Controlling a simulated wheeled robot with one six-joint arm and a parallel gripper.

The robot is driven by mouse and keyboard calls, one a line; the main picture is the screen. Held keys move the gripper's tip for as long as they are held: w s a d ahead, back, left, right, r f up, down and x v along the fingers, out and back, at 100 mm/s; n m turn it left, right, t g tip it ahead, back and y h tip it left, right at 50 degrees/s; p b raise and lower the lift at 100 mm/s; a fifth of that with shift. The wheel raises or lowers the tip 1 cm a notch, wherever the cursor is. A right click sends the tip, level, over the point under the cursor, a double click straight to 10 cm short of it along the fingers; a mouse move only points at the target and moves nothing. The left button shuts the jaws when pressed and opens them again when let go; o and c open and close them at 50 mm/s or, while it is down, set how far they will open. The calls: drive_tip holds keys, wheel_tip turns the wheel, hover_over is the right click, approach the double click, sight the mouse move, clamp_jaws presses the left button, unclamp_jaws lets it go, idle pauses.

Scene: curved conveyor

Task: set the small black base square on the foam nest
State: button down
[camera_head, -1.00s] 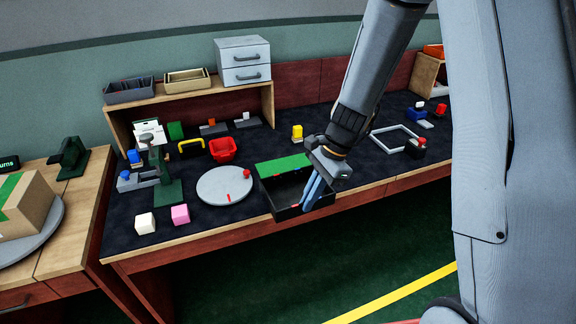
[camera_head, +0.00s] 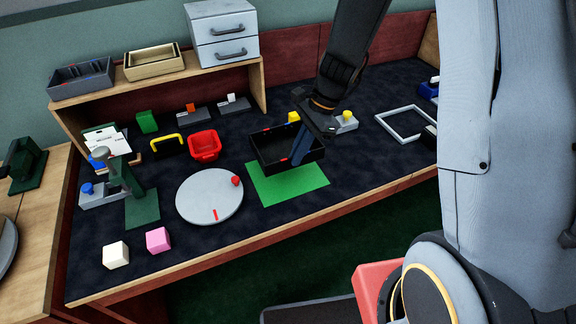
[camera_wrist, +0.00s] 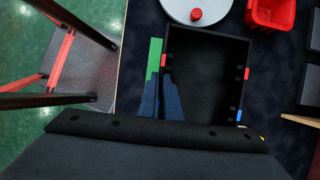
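The black open-topped box (camera_head: 275,155), which I take for the small black base, has red and blue marks on its walls. It is just behind a flat green sheet (camera_head: 288,184), perhaps the foam nest. My gripper (camera_head: 298,160) is at the box's front right wall. In the wrist view, the fingers (camera_wrist: 162,98) close around the near left wall of the box (camera_wrist: 205,85); the box is empty. A strip of the green sheet (camera_wrist: 154,60) shows beside that wall. I cannot tell whether the box touches the table.
A round grey plate (camera_head: 208,197) with a red knob lies left of the sheet. A red bin (camera_head: 204,145) stands behind it. A yellow-topped piece (camera_head: 345,121) and a grey square frame (camera_head: 405,122) are to the right. White (camera_head: 116,255) and pink (camera_head: 158,240) blocks sit front left.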

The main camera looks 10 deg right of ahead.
drive_tip(key=shift+f+p, duration=0.75)
drive_tip(key=shift+f, duration=3.9)
drive_tip(key=shift+f, duration=0.1)
drive_tip(key=c, duration=2)
unclamp_jaws()
drive_tip(key=shift+f, duration=0.1)
drive_tip(key=shift+s, duration=0.1)
